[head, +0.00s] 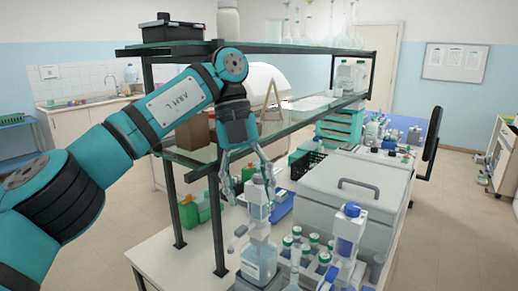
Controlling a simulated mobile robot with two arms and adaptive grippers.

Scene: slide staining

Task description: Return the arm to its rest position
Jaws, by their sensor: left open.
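My left arm (165,108) reaches in from the left, teal and grey, in front of the shelf rack. My right gripper is not in view.
A shelf rack (217,211) stands on the white bench beside my arm. Several green-capped bottles (297,243), a blue-topped dispenser (347,232) and a grey lidded box (352,190) crowd the bench front. Open floor (460,220) lies to the right.

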